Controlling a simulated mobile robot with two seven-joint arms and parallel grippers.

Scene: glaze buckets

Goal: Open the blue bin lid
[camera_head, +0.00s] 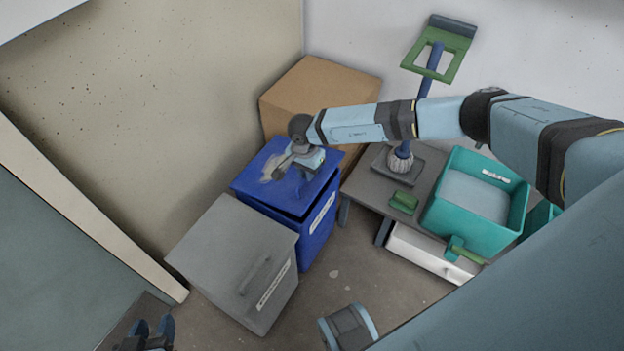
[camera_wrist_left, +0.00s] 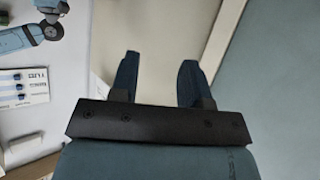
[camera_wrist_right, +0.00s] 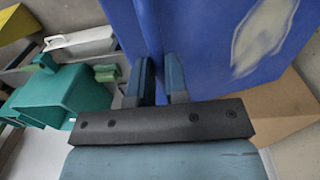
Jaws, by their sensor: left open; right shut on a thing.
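The blue bin (camera_head: 318,232) stands by the wall, its blue lid (camera_head: 262,187) on top with a pale worn patch. A dark gap shows between lid and bin at the front; I cannot tell how far the lid is raised. My right gripper (camera_head: 308,170) is at the lid's right part, shut on the lid. In the right wrist view the fingers (camera_wrist_right: 160,75) sit on either side of the blue lid's edge (camera_wrist_right: 205,45). My left gripper (camera_head: 152,330) is open and empty at the bottom left, away from the bin; its fingers also show in the left wrist view (camera_wrist_left: 158,75).
A grey lidded bin (camera_head: 235,255) stands directly in front of the blue bin. A cardboard box (camera_head: 315,92) is behind it. To the right, a low grey table (camera_head: 365,190) holds a teal bucket (camera_head: 465,235) and a green-topped stand (camera_head: 432,62). The floor (camera_head: 370,275) before the table is partly clear.

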